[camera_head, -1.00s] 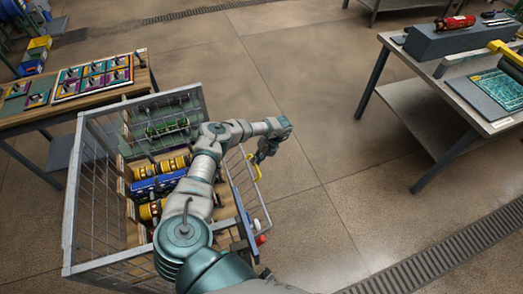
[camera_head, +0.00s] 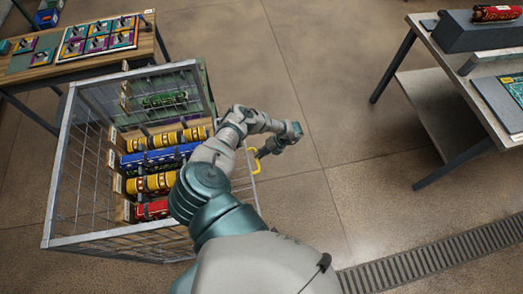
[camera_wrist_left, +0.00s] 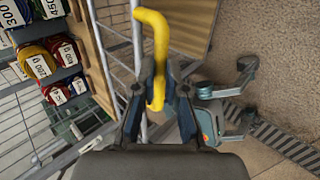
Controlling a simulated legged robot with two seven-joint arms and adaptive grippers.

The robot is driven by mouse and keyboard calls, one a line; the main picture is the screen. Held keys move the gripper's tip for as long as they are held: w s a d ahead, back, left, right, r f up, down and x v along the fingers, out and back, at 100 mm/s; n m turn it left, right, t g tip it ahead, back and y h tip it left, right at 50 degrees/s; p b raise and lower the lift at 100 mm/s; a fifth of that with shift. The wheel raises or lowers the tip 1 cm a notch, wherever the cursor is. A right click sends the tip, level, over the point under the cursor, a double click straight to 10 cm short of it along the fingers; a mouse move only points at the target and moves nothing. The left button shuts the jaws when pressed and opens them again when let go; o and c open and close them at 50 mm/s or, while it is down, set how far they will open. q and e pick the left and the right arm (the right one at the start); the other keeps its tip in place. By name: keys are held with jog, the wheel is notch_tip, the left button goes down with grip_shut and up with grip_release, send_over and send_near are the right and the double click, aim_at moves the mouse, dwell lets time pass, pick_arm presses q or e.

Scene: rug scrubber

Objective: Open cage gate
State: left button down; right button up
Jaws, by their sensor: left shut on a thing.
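The wire cage (camera_head: 75,190) stands at the left in the head view, with grey metal bars around stacked goods. Its gate has a yellow handle (camera_head: 255,161), which shows larger in the left wrist view (camera_wrist_left: 157,38). My left gripper (camera_head: 262,153) is at this handle, beside the cage's right side. In the left wrist view its two fingers (camera_wrist_left: 160,95) are shut on the handle's bar. My left arm covers much of the gate and the cage's front right part.
Yellow, blue, red and green rolled goods (camera_head: 150,183) lie on shelves inside the cage. A wooden table (camera_head: 30,72) with colored panels is at the back left. A grey workbench (camera_head: 455,75) stands at the right. The floor between is clear, with a drain grate (camera_head: 425,258) at lower right.

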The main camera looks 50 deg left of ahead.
pick_arm(q)
jog(key=c, duration=1.3)
grip_release()
jog(key=shift+w+d, duration=0.2)
jog(key=shift+w, duration=0.15)
jog(key=shift+o, duration=0.6)
jog(key=shift+s+r, duration=0.1)
jog(key=shift+s, duration=0.1)
jog(key=v, duration=1.2)
